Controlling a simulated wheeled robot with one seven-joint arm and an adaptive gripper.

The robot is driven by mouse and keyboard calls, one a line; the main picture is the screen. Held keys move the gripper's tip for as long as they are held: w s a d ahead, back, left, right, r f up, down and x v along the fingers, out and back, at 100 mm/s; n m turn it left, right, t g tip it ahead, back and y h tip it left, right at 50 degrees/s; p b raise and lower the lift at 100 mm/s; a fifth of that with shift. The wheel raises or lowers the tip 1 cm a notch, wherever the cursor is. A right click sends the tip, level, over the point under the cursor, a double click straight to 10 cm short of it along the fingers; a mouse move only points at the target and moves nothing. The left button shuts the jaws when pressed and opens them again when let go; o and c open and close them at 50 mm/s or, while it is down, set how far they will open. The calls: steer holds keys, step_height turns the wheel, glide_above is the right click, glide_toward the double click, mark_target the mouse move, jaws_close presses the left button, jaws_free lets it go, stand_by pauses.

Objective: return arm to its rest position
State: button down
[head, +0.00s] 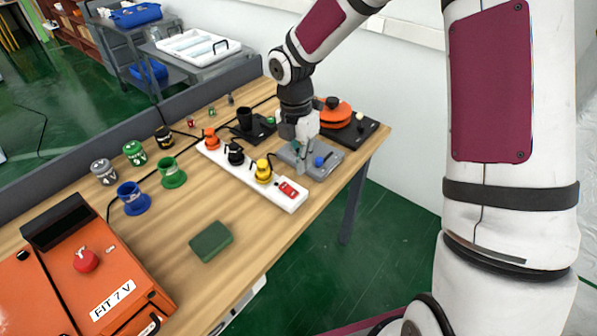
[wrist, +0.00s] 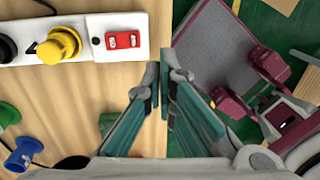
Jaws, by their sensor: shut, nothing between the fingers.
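My gripper (head: 299,160) is at the far right part of the wooden table (head: 235,205), pointing down beside the right end of the white button panel (head: 285,200). It overlaps a grey plate with a blue knob (head: 319,162) in the head view. I cannot tell its exact height above the table. In the wrist view my gripper (wrist: 164,78) has its fingers together with nothing between them, over the table's edge. The panel's red switch (wrist: 123,40) and yellow button (wrist: 60,46) are up and left of the fingertips.
An orange box labelled FIT 7 V (head: 120,295) and a green block (head: 211,241) are on the table's near side. Blue (head: 131,197) and green (head: 172,172) pieces stand left of the panel. An orange disc device (head: 335,113) is behind my gripper. A wall is beyond.

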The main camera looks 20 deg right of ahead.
steer(key=shift+s+d+r, duration=0.1)
steer(key=shift+r, duration=0.55)
steer(key=shift+s+d+r, duration=0.1)
steer(key=shift+r, duration=0.5)
steer(key=s+d+r+m+t+h, duration=0.1)
steer(key=s+d+r+m+t, duration=0.1)
steer(key=s+r+m, duration=0.5)
steer(key=s+d+r+m+t, duration=0.1)
steer(key=s+r+m, duration=0.2)
steer(key=r+m, duration=0.45)
steer(key=s+r+m+t+y, duration=0.1)
steer(key=s+r+m, duration=0.2)
steer(key=s+m, duration=0.2)
steer(key=s+r+m+t, duration=0.2)
steer(key=s+r+m, duration=0.2)
steer(key=s, duration=0.3)
steer(key=shift+s+d+m+t+y, duration=0.3)
steer(key=shift+s+m+y, duration=0.1)
steer(key=shift+m, duration=0.45)
